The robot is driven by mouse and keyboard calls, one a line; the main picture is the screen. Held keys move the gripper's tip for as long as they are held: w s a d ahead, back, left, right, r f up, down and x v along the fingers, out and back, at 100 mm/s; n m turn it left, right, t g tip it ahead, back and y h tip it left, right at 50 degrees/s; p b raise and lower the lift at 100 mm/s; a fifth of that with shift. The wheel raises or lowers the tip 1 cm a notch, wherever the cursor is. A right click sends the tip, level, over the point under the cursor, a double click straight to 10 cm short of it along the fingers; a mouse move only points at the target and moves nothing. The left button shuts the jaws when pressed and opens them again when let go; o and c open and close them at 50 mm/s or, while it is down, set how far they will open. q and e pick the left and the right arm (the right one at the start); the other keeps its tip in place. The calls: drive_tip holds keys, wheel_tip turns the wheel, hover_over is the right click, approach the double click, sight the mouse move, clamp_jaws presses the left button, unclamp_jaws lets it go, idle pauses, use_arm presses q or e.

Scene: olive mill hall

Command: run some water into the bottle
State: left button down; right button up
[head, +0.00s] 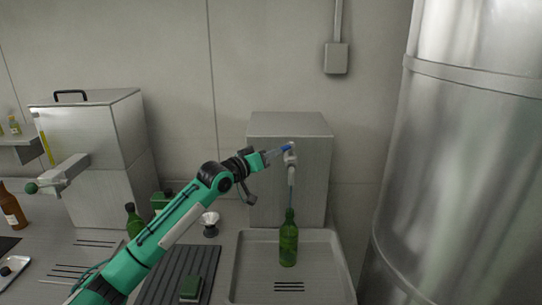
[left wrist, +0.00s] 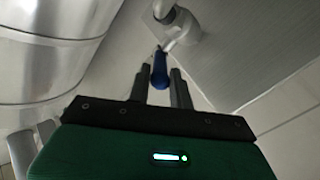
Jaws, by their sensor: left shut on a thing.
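The green bottle (head: 288,246) stands upright in the metal tray (head: 240,272), under the spout of the tap (head: 291,172) on the steel box. A thin line shows between spout and bottle mouth; it looks like water, though it is faint. My left gripper (head: 280,151) is at the top of the tap, shut on its blue lever (head: 287,148). In the left wrist view the blue lever (left wrist: 159,70) lies between the two fingers, with the pale tap body (left wrist: 181,27) beyond. The water level inside the bottle cannot be made out. My right gripper is not in view.
The steel box (head: 290,124) stands behind the tray. A large steel tank (head: 460,170) rises close on the right. Left of the tray are a ribbed dark mat (head: 180,272), a green sponge-like block (head: 191,289), a small funnel-like cup (head: 210,222) and another green bottle (head: 134,220).

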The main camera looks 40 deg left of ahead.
use_arm(q)
drive_tip(key=c, duration=1.3)
unclamp_jaws()
drive_tip(key=shift+a, duration=0.1)
drive_tip(key=shift+c, duration=0.2)
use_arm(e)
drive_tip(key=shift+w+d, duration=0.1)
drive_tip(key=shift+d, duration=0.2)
